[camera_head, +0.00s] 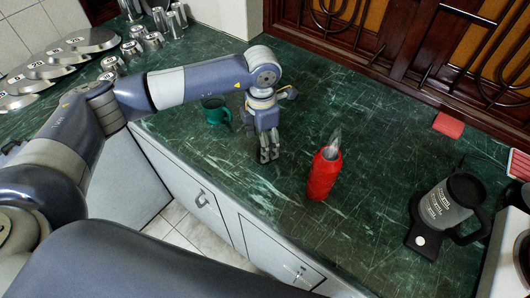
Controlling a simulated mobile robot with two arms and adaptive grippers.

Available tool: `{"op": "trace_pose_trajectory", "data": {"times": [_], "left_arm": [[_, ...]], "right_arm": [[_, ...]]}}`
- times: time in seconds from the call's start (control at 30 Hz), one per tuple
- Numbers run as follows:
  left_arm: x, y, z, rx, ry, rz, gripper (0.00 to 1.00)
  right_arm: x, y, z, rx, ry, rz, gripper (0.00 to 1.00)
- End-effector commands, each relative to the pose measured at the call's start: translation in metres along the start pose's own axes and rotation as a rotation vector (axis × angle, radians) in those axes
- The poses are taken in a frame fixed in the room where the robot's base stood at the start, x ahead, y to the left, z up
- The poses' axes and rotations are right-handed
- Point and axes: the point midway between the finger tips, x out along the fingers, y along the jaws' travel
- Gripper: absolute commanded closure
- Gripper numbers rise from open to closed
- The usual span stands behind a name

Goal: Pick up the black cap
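The black cap (466,189) appears as the dark round top of a clear, grey-marked jug (440,207) at the right of the green counter. The jug stands upright on a black base with a black handle. My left gripper (268,154) points down over the middle of the counter, far to the left of the jug and apart from it. Its fingers look near each other with nothing visible between them; how far they are open is too small to tell. My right gripper is not in view.
A red bottle (322,176) stands between my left gripper and the jug. A green mug (215,111) is behind my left arm. A red block (448,125) lies near the back wall. Metal lids and cups (88,41) fill the far left. The green counter (370,150) is clear between bottle and jug.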

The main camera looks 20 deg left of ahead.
Motion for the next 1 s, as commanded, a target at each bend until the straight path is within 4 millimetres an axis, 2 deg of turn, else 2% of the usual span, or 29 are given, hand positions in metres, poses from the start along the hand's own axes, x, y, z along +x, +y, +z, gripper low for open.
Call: {"op": "trace_pose_trajectory", "data": {"times": [0.07, 0.2, 0.33, 0.47, 0.63, 0.8, 1.0], "left_arm": [[0.006, -0.001, 0.000, 0.000, 0.004, -0.002, 0.34], [0.027, -0.001, 0.002, -0.001, 0.005, -0.002, 0.34], [0.044, -0.001, 0.003, -0.001, 0.003, -0.002, 0.34], [0.051, -0.001, 0.003, 0.000, 0.001, -0.001, 0.34], [0.051, -0.001, 0.003, 0.000, 0.001, -0.001, 0.34], [0.051, -0.001, 0.003, 0.000, 0.001, -0.001, 0.69], [0.051, -0.001, 0.003, 0.000, 0.001, -0.001, 0.71]], "right_arm": [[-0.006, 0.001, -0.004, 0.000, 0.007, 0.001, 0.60], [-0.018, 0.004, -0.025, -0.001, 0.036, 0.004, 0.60], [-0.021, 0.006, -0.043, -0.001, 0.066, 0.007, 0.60], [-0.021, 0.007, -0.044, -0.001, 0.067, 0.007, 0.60], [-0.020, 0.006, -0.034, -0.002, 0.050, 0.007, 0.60], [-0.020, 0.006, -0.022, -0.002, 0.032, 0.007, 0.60], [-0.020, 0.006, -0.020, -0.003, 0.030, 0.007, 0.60]]}}
